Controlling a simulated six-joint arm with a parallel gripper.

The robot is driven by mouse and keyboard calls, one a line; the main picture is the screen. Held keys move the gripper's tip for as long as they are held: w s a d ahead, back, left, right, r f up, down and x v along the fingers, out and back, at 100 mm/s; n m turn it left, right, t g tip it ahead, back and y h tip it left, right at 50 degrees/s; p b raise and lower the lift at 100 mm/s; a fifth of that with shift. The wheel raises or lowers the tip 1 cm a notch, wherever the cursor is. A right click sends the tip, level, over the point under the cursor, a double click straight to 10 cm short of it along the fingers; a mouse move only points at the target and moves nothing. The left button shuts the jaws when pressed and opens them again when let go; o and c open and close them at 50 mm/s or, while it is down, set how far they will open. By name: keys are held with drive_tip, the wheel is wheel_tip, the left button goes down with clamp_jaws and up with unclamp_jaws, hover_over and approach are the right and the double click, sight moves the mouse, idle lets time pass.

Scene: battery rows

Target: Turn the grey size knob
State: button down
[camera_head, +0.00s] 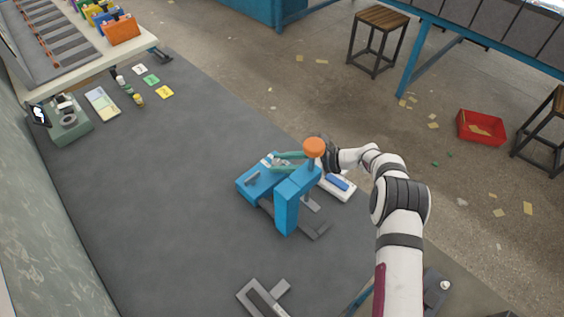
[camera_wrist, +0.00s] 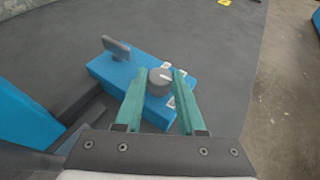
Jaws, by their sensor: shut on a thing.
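The grey size knob (camera_wrist: 160,80) is a round dial with a white pointer line. It sits on top of a blue block (camera_wrist: 113,68), with small white labels near it. My gripper (camera_wrist: 159,81) has its two green fingers on either side of the knob, shut on it. In the head view my gripper (camera_head: 277,160) reaches over the blue block (camera_head: 252,187), and the fingers and arm make the knob hard to make out there. A grey lever-like handle (camera_wrist: 116,46) stands on the block to the left of the knob.
A blue upright post (camera_head: 287,207) with an orange knob (camera_head: 314,148) stands close to my gripper. A white tray with a blue item (camera_head: 338,186) lies to the right. A grey bracket (camera_head: 262,297) lies in front. The dark mat (camera_head: 150,200) is clear to the left.

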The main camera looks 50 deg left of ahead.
drive_tip(key=shift+n+g+h, duration=0.5)
drive_tip(key=shift+n+g, duration=0.2)
drive_tip(key=c, duration=0.5)
unclamp_jaws()
drive_tip(key=shift+w, duration=0.1)
drive_tip(key=v, duration=1.5)
drive_tip(key=shift+w+d+r, duration=0.1)
drive_tip(key=shift+d+r, duration=0.15)
drive_tip(key=shift+d, duration=0.1)
